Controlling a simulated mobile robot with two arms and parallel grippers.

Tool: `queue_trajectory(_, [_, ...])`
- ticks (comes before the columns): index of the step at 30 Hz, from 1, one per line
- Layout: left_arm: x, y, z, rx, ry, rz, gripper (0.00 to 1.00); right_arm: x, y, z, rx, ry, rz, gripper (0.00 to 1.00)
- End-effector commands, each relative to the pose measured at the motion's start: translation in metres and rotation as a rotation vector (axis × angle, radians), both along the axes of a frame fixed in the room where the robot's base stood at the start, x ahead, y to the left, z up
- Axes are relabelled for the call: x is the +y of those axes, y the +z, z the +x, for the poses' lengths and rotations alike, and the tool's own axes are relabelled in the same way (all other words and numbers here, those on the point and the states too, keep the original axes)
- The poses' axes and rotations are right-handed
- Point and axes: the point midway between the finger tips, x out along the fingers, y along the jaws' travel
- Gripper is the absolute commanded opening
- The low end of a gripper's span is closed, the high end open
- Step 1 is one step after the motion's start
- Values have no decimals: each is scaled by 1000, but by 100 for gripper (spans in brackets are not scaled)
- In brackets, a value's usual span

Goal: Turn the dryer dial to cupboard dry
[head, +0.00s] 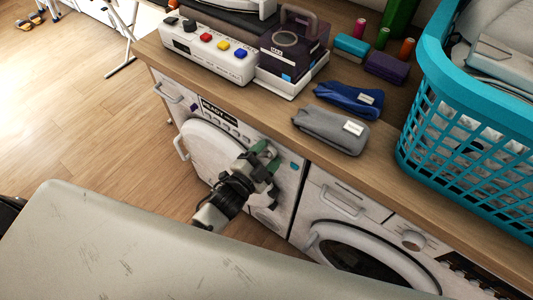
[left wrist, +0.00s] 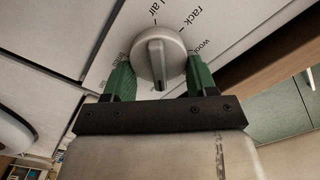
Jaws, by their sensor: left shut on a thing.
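The dryer (head: 215,150) is the left white machine under the counter, with a lit display (head: 219,112) on its panel. My left gripper (head: 264,160) is at the right part of that panel and hides the dial in the head view. In the left wrist view the grey round dial (left wrist: 158,58) with a raised grip bar sits between the two green fingers of my left gripper (left wrist: 158,80), which are shut on it. Words ending in "air", "rack" and "wool" are printed around it; others are hidden or cut off. My right gripper is not in view.
A second machine with a round door (head: 360,262) and its own knob (head: 413,240) stands to the right. On the wooden counter (head: 270,108) are a grey pouch (head: 325,131), a blue pouch (head: 345,98), a button box (head: 205,52) and a teal basket (head: 470,160). Open floor lies left.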

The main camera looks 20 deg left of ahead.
Motion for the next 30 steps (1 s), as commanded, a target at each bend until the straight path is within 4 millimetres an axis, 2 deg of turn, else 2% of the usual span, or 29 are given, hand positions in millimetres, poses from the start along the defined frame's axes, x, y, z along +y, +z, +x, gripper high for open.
queue_trajectory(7, [0, 0, 0, 1, -1, -1, 34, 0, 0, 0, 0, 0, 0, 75])
queue_trajectory(8, [0, 0, 0, 1, -1, -1, 60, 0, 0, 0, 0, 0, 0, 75])
queue_trajectory(12, [0, 0, 0, 1, -1, -2, 81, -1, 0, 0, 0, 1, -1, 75])
queue_trajectory(20, [0, 0, -1, 1, 0, -2, 81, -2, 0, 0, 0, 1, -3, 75])
queue_trajectory(23, [2, -1, -7, 3, 0, -1, 81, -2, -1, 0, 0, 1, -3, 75])
queue_trajectory(26, [7, -2, -20, 3, 0, -1, 81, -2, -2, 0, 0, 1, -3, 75])
queue_trajectory(30, [17, -3, -47, 5, 1, 0, 81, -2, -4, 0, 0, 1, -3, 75])
